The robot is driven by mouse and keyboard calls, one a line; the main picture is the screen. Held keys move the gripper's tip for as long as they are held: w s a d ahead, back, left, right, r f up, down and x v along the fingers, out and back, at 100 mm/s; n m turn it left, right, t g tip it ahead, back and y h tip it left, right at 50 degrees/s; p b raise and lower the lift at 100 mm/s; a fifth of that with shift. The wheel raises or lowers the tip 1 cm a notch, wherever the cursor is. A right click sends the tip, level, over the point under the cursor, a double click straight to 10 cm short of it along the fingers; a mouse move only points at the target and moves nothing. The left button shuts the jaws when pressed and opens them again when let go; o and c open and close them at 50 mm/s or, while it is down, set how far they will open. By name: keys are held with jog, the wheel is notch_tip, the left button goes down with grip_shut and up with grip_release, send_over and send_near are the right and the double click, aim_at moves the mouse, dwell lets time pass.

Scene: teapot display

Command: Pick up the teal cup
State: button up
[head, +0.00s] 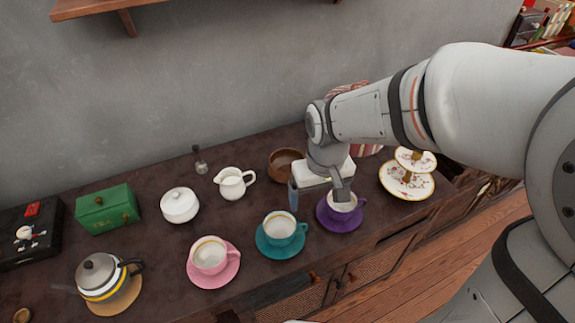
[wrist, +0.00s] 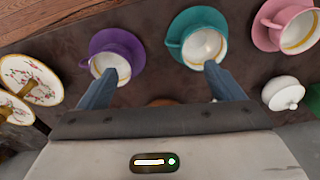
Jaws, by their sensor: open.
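The teal cup (head: 279,227) stands upright on a teal saucer (head: 262,246) near the front of the dark counter, between the pink and purple cups. In the wrist view the teal cup (wrist: 203,47) is ahead of the right finger, whose tip overlaps its near edge in the picture. My gripper (head: 318,192) is open and empty, to the right of the teal cup in the head view and above the counter. In the wrist view my gripper (wrist: 160,74) has its fingers spread, one tip over the purple cup's edge, the other over the teal cup's. I cannot tell whether they touch.
A purple cup (wrist: 107,60) on its saucer is close to my left finger. A pink cup (head: 209,255) stands left of the teal one. A wooden bowl (head: 284,162), white creamer (head: 231,184) and tiered stand (head: 407,182) are behind or beside. A kettle (head: 104,278) stands front left.

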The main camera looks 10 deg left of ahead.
aim_at(280, 236)
jog(key=shift+o, duration=1.1)
jog(key=a+f+n+b, duration=0.1)
jog(key=a+f+n, duration=0.1)
jog(key=a+f, duration=0.5)
jog(key=shift+a+g, duration=0.4)
jog(key=shift+a, duration=0.25)
notch_tip(280, 236, down, 8)
jog(key=shift+s+r+b, duration=0.1)
jog(key=shift+b, duration=0.45)
jog(key=c, duration=1.1)
